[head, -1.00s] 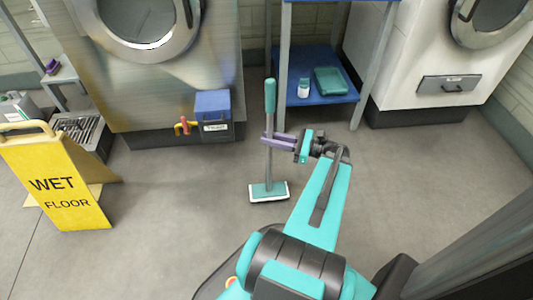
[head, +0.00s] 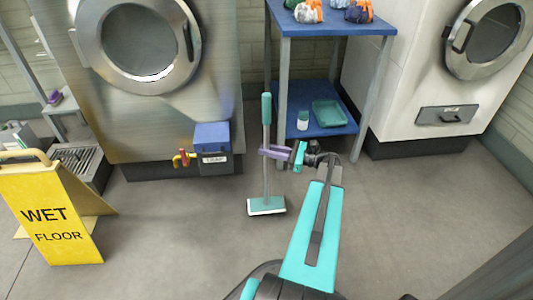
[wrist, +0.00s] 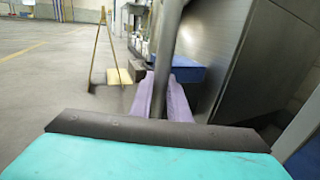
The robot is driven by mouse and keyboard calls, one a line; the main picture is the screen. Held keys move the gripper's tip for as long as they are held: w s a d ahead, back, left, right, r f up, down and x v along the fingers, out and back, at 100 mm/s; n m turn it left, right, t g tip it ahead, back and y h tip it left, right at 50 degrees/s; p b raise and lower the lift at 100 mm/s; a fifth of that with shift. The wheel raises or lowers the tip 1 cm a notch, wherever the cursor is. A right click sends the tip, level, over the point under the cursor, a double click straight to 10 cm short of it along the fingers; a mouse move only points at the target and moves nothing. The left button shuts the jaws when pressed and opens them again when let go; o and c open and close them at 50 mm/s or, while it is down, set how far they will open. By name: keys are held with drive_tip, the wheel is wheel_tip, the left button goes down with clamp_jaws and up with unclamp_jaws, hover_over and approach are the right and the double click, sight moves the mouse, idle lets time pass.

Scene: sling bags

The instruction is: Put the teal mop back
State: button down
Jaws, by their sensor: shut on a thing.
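The teal mop (head: 266,206) stands upright in the head view, with a teal grip on top, a grey pole and a flat teal head with a white edge. Its head is at or just above the floor; I cannot tell which. My gripper (head: 264,152) is shut on the mop's pole, below the teal grip. In the wrist view the purple fingers (wrist: 163,100) close around the grey pole (wrist: 166,60), which runs up out of the picture. The mop's head is hidden in the wrist view.
A yellow wet floor sign (head: 52,215) stands at the left. A blue box (head: 212,138) sits on the left washer. Floor between is clear.

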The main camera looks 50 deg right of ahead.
drive_tip(key=shift+w+d, duration=0.85)
drive_tip(key=shift+w, duration=0.1)
drive_tip(key=shift+w+d+f+b, duration=0.15)
drive_tip(key=shift+f+b, duration=0.3)
drive_tip(key=shift+f, duration=0.2)
drive_tip(key=shift+w+d+f+b, duration=0.2)
drive_tip(key=shift+f+b, duration=0.2)
drive_tip(key=shift+f, duration=0.2)
drive_tip(key=shift+w+d+f+b, duration=0.1)
drive_tip(key=shift+w+f+b, duration=0.05)
drive_tip(key=shift+f+b, duration=0.4)
drive_tip(key=shift+f, duration=0.25)
drive_tip(key=c, duration=1.7)
unclamp_jaws()
drive_tip(key=shift+r, duration=0.2)
